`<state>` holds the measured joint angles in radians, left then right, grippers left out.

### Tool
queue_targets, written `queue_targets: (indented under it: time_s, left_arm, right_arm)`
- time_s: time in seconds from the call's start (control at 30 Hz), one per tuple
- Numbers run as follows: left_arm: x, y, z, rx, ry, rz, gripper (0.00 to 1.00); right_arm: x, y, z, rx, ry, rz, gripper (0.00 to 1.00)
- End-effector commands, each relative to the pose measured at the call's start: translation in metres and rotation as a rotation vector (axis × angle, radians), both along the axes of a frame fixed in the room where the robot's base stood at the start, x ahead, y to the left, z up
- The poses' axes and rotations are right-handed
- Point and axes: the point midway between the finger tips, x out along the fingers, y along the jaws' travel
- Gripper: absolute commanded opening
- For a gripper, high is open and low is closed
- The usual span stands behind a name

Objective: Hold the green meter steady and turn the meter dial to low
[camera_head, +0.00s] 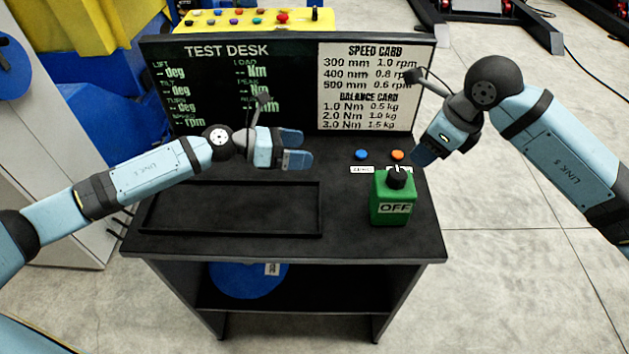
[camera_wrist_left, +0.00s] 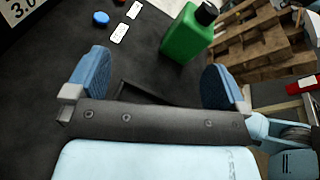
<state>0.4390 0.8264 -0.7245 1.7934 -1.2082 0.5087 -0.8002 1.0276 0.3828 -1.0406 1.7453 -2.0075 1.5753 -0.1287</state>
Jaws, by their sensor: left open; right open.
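A blue button (camera_head: 361,155) and an orange button (camera_head: 397,155) with white labels sit behind the meter. A shallow black tray (camera_head: 160,232) lies at the desk's left. The TEST DESK screen (camera_head: 236,85) and card panel (camera_head: 369,88) stand at the back. A blue disc (camera_head: 240,283) is on the shelf below.

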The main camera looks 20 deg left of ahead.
Motion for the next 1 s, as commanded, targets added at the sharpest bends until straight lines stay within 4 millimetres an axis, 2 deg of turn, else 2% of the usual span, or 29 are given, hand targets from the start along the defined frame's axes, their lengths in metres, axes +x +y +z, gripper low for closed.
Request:
queue_targets:
  time_s: [0.03, 0.1, 0.2, 0.33, 0.57, 1.0]
  left_arm:
    - [-0.011, -0.015, -0.014, 0.057, -0.039, -0.059, 1.00]
    - [-0.023, -0.031, -0.029, 0.129, -0.094, -0.129, 1.00]
    - [-0.036, -0.045, -0.045, 0.200, -0.151, -0.203, 1.00]
    - [-0.044, -0.055, -0.054, 0.245, -0.189, -0.251, 1.00]
    - [-0.037, -0.082, -0.055, 0.250, -0.198, -0.260, 1.00]
    - [-0.010, -0.163, -0.055, 0.249, -0.196, -0.257, 1.00]
  right_arm:
    - [0.000, 0.000, 0.000, 0.000, 0.000, 0.000, 0.43]
    - [0.000, 0.000, 0.000, 0.000, 0.000, 0.000, 0.43]
    - [0.000, 0.000, 0.000, 0.000, 0.000, 0.000, 0.43]
    - [0.000, 0.000, 0.000, 0.000, 0.000, 0.000, 0.43]
    - [0.000, 0.000, 0.000, 0.000, 0.000, 0.000, 0.43]
    - [0.000, 0.000, 0.000, 0.000, 0.000, 0.000, 0.43]
